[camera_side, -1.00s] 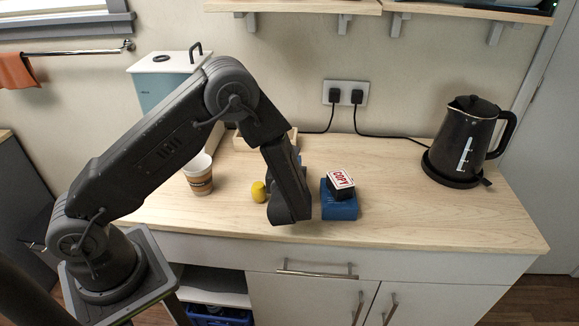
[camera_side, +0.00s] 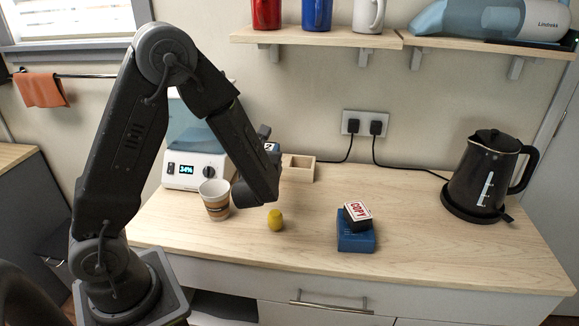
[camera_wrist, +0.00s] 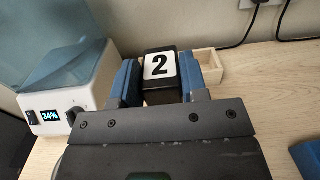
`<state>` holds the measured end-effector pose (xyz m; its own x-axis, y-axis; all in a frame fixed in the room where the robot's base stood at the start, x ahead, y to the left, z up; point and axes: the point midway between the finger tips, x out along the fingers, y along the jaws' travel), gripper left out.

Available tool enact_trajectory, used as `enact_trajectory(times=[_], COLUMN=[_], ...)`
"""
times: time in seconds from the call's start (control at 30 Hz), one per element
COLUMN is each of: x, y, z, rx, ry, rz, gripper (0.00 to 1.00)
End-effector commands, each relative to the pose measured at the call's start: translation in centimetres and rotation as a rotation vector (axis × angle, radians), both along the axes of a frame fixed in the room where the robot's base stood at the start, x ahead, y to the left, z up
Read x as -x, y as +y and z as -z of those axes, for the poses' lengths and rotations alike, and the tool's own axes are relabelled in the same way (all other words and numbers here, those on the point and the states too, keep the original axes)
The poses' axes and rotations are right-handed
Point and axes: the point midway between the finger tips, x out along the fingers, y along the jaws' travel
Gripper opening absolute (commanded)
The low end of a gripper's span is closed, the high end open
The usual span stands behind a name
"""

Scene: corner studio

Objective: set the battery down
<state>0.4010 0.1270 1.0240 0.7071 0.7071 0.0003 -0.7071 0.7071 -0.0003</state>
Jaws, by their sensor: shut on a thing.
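The battery (camera_wrist: 161,67) is a black block with a white label marked "2". In the wrist view, it stands between the two blue fingers of my gripper (camera_wrist: 166,74), which is shut on it. In the side view, my gripper (camera_side: 267,140) is behind the paper cup and in front of the wall.
A white device (camera_side: 182,172) with a 34% display stands left. A wooden tray (camera_side: 300,178) lies just behind the battery. A paper cup (camera_side: 215,204), yellow object (camera_side: 275,221) and blue block (camera_side: 356,240) with a COPY stamp (camera_side: 357,210) are nearer the front. A black kettle (camera_side: 485,175) stands right.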

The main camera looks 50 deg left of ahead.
Motion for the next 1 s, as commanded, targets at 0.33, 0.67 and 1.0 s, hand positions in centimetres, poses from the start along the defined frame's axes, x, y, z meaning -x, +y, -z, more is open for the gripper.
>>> enact_trajectory(times=[0.33,0.67,1.0], x=[-0.5,-9.5,-14.8], y=[-0.1,-10.9,-23.2], z=[-0.6,-0.5,-0.8], rx=[0.002,0.020,0.005], ry=[-0.004,-0.012,-0.006], rz=[0.035,0.395,0.726], gripper=[0.02,0.02,0.02])
